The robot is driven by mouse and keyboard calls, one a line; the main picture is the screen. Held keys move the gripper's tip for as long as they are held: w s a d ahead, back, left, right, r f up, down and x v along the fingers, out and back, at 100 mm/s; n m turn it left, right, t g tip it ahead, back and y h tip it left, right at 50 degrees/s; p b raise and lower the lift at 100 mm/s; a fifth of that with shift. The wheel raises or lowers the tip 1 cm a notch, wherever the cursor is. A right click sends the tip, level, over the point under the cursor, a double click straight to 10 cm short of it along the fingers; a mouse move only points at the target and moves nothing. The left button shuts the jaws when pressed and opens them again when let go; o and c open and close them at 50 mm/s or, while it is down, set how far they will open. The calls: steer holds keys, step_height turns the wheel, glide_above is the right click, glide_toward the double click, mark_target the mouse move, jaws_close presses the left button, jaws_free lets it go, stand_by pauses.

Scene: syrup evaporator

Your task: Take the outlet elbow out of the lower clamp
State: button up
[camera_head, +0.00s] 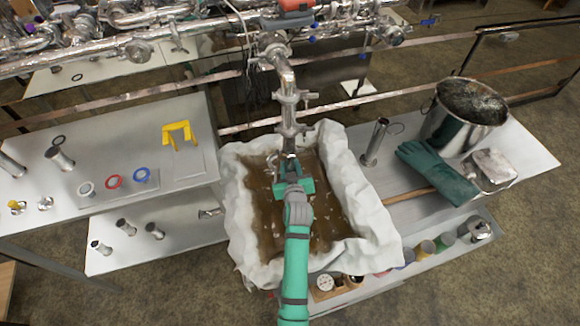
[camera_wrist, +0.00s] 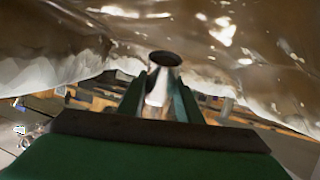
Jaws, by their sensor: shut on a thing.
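The silver vertical outlet pipe (camera_head: 287,115) hangs over the cloth-lined pan at the centre of the head view. The lower clamp (camera_head: 290,130) appears as a collar near its bottom end. My gripper (camera_head: 289,168) is just below that collar, over the pan. In the wrist view my gripper's green fingers (camera_wrist: 160,98) are shut on a shiny metal tube with a dark open end, which I take as the outlet elbow (camera_wrist: 159,82). My gripper hides much of the elbow in the head view. I cannot tell whether the elbow still touches the clamp.
The white cloth-lined pan (camera_head: 366,210) holds brown liquid below my gripper. The left table (camera_head: 90,160) has coloured rings, metal fittings and a yellow stand (camera_head: 180,134). On the right are an upright metal tube (camera_head: 375,142), a green glove (camera_head: 438,172) and a steel pot (camera_head: 462,115).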

steer(key=shift+s+f, duration=0.2)
steer(key=shift+s, duration=0.4)
stand_by(0.4)
steer(key=shift+f, duration=0.1)
steer(key=s, duration=0.2)
steer(key=s+f, duration=0.1)
steer(key=s, duration=0.2)
steer(key=shift+d, duration=0.2)
stand_by(0.5)
